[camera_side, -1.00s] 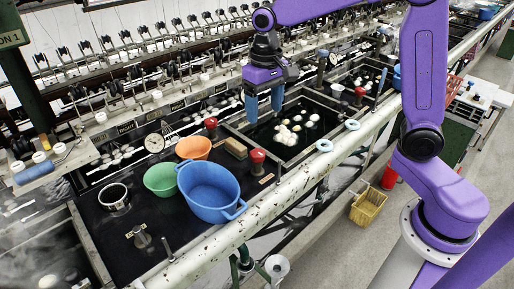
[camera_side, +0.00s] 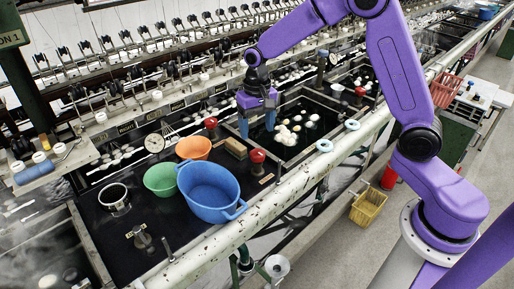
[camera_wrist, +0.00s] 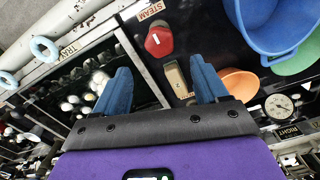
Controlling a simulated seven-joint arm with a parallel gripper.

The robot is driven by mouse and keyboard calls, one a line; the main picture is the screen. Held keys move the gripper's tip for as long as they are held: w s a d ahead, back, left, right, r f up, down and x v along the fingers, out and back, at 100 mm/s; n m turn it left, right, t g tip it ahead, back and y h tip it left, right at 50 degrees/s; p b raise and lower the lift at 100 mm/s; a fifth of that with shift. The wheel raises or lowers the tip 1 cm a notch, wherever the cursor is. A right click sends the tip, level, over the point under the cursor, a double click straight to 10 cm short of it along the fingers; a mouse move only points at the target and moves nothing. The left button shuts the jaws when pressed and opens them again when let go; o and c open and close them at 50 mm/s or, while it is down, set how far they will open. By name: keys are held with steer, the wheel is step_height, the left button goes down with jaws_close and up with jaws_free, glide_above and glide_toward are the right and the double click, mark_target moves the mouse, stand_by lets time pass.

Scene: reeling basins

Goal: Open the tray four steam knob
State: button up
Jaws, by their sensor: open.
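A red steam knob (camera_side: 257,156) stands on the dark deck at the near corner of the open basin. In the wrist view this red knob (camera_wrist: 158,40) sits beside a "STEAM" label (camera_wrist: 151,11). A second red knob (camera_side: 211,123) stands farther back, and another (camera_side: 360,91) is beyond the basin. I cannot read which tray number each belongs to. My gripper (camera_side: 257,126) hangs above the basin's left part, behind the near red knob and apart from it.
A wooden block (camera_side: 236,148) lies between two red knobs. Blue (camera_side: 210,190), green (camera_side: 161,179) and orange (camera_side: 193,147) tubs stand left of it. White cocoons (camera_side: 288,134) float in the basin. A pale pipe (camera_side: 290,180) runs along the front edge.

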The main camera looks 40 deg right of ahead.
mark_target(257, 151)
step_height(257, 151, down, 8)
steer(key=shift+r, duration=0.1)
stand_by(0.4)
steer(key=c, duration=1.1)
